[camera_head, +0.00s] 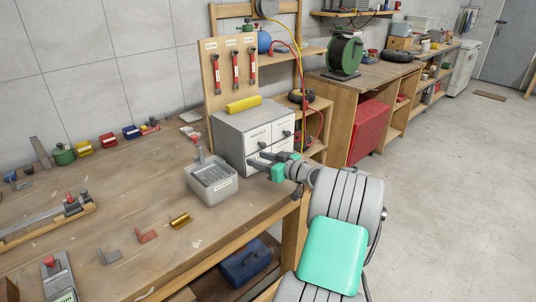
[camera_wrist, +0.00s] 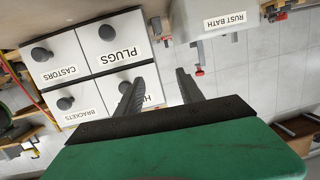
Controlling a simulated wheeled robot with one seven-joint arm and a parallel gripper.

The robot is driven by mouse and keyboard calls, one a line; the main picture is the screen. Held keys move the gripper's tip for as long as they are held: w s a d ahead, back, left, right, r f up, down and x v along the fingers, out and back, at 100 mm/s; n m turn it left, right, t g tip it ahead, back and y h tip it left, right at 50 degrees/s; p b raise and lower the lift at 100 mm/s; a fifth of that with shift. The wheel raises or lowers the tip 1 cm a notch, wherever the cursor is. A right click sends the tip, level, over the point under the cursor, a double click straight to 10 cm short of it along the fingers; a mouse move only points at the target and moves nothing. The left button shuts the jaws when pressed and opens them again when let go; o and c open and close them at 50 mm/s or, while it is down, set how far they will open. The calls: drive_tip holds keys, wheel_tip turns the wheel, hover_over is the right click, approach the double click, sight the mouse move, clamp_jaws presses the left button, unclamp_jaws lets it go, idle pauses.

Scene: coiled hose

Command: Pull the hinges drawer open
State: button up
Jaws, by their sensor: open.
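The grey drawer cabinet (camera_head: 236,117) stands on the workbench with two rows of white-fronted drawers. The hinges drawer (camera_head: 257,136) is at upper left in the head view and looks shut. In the upside-down wrist view, the hinges drawer (camera_wrist: 148,80) is at the lower right of the group. The knob does not appear between the fingers.
The plugs (camera_wrist: 110,45), castors (camera_wrist: 55,65) and brackets (camera_wrist: 78,103) drawers look shut. A grey rust bath tray (camera_head: 212,190) stands close to the left of my gripper. A yellow object (camera_head: 243,104) lies on the cabinet. Small parts lie on the bench's front area.

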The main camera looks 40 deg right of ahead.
sight(264, 145)
drive_tip(key=s+d+t+h, duration=0.1)
drive_tip(key=s+d+t, duration=0.1)
drive_tip(key=s+d, duration=0.3)
drive_tip(key=shift+m, duration=0.4)
drive_tip(key=w, duration=0.2)
drive_tip(key=w+p, duration=0.1)
drive_tip(key=w, duration=0.2)
drive_tip(key=w+d, duration=0.1)
drive_tip(key=w, duration=0.2)
drive_tip(key=shift+w+d+r, duration=0.1)
drive_tip(key=shift+w+r, duration=0.1)
drive_tip(key=shift+r, duration=0.05)
clamp_jaws()
